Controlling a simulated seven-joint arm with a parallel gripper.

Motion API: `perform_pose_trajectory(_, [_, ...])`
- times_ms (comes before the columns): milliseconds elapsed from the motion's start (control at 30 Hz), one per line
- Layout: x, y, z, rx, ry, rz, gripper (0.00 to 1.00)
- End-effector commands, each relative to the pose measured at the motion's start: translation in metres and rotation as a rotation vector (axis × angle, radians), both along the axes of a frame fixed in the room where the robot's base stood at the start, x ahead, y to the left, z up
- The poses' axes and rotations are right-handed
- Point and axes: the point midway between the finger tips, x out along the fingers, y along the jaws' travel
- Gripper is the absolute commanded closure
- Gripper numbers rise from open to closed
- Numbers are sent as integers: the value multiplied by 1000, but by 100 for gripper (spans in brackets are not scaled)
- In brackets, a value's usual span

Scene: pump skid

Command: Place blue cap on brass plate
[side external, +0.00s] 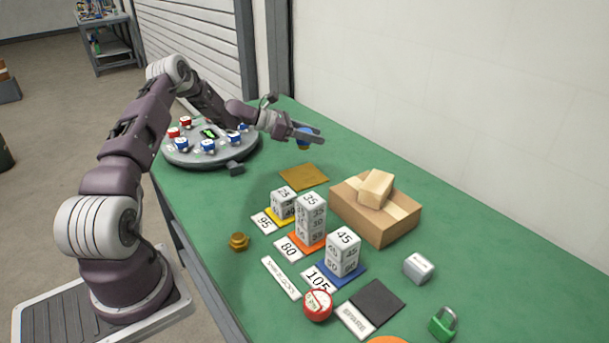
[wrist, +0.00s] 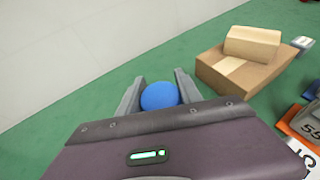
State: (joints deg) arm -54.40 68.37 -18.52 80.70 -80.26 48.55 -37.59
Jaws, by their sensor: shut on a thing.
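My gripper (side external: 305,135) is shut on the blue cap (side external: 304,144), which hangs between its fingers above the green table. In the wrist view the cap (wrist: 160,96) is a round blue top between the two grey fingers (wrist: 158,92). The brass plate (side external: 304,177) is a flat gold square lying bare on the table, below and in front of the held cap in the side view. The plate does not show in the wrist view; my gripper's body fills the lower part there.
A round grey stand (side external: 210,150) with several blue and red caps is left of the plate. A cardboard box (side external: 375,210) with a smaller box on top is to its right. White numbered blocks (side external: 311,218) stand on coloured plates in front. A brass weight (side external: 239,242) is near the front edge.

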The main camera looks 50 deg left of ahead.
Motion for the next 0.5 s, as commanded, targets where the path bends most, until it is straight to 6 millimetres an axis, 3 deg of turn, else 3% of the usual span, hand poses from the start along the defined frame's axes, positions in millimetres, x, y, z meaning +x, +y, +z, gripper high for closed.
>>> perform_pose_trajectory(100, [0,-1,-32,-4,3,1,100])
perform_pose_trajectory(200, [0,-1,-52,-2,1,0,100])
perform_pose_trajectory(500, [0,-1,-97,-2,0,0,100])
